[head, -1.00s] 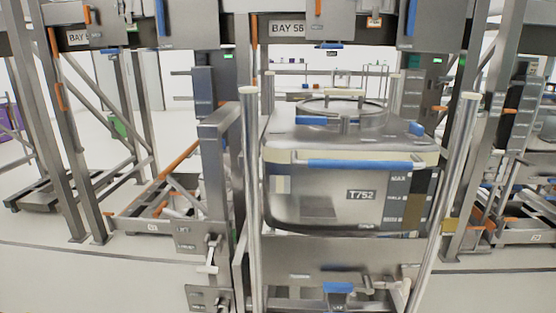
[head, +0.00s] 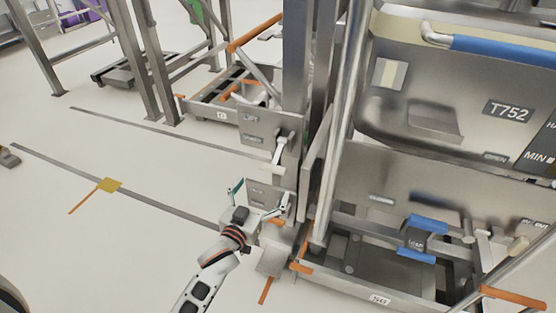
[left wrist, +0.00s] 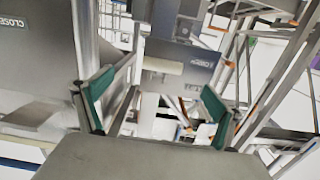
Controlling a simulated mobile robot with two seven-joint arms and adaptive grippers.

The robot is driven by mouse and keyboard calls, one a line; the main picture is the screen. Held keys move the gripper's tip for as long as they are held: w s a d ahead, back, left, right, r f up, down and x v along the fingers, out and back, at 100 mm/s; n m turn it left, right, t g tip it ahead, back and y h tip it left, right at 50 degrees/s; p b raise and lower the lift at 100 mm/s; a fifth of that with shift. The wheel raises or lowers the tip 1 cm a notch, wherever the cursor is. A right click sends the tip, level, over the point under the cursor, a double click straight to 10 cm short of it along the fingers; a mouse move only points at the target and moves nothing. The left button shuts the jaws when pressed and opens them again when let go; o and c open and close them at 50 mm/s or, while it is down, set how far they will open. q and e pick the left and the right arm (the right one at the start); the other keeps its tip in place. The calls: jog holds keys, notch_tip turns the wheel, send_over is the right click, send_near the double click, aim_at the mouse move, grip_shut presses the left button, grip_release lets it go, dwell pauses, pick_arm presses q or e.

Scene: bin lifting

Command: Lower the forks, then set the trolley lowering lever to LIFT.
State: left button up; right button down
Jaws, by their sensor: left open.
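My left gripper (head: 261,193) is open, with its green-padded fingers apart in front of the trolley's left post. A grey lever plate (head: 258,132) with a pale lever (head: 279,150) is above it. A lower plate (head: 262,190) is partly hidden behind the gripper. In the left wrist view my open fingers (left wrist: 157,85) frame a grey plate (left wrist: 190,62) with a pale bar (left wrist: 163,66) and a small upside-down label. Contact is not visible. I cannot make out the lever's setting or clearly tell the forks. My right gripper is not in view.
Steel bin T752 (head: 455,95) with a blue handle stands on the right. Below it is the trolley base (head: 345,285) with blue-marked parts (head: 425,235) and orange bars. Another frame (head: 215,95) stands behind.

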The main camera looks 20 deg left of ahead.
aim_at(272, 169)
pick_arm(q)
jog(key=shift+t, duration=0.3)
jog(key=w, duration=0.2)
jog(key=w+b, duration=0.1)
jog(key=w, duration=0.1)
jog(key=shift+w+a+r, duration=0.15)
jog(key=shift+w+r, duration=0.05)
jog(key=shift+w, duration=0.1)
jog(key=w+b, duration=0.1)
jog(key=w, duration=0.4)
jog(key=shift+w+f, duration=0.1)
jog(key=shift+w, duration=0.85)
jog(key=shift+r, duration=0.2)
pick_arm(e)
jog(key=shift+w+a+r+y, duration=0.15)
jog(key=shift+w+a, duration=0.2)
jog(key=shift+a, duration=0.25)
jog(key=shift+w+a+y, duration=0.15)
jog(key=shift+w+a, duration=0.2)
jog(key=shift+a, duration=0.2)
